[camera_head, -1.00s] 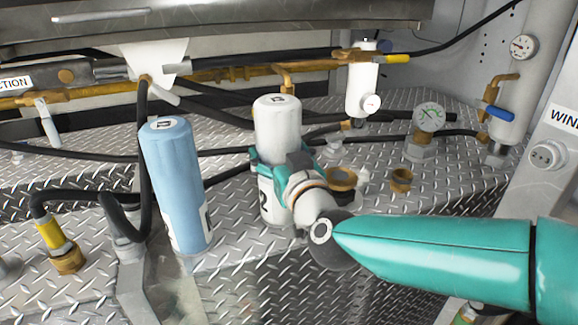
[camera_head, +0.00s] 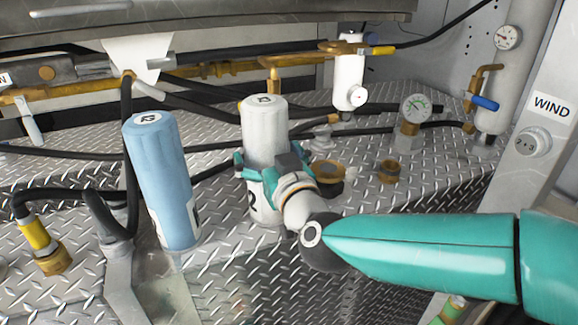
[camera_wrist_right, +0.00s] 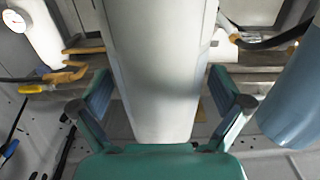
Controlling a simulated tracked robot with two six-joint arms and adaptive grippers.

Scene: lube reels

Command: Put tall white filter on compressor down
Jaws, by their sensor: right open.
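The tall white filter (camera_head: 265,125) stands upright on the diamond-plate metal deck, near the middle of the head view. My right gripper (camera_head: 258,170) is around its middle from the front right, with teal fingers on both sides. In the right wrist view the white filter (camera_wrist_right: 160,70) fills the space between the two open fingers (camera_wrist_right: 160,105). Small gaps show between the finger pads and the filter. The filter's lower part is partly hidden by my right gripper and wrist. My left gripper is out of view.
A blue cylinder (camera_head: 162,180) stands close to the left of the filter. Brass fittings (camera_head: 328,172) and a gauge (camera_head: 415,108) are to the right. Black hoses (camera_head: 75,153) and a yellow pipe (camera_head: 225,70) run behind. Bare deck shows in front.

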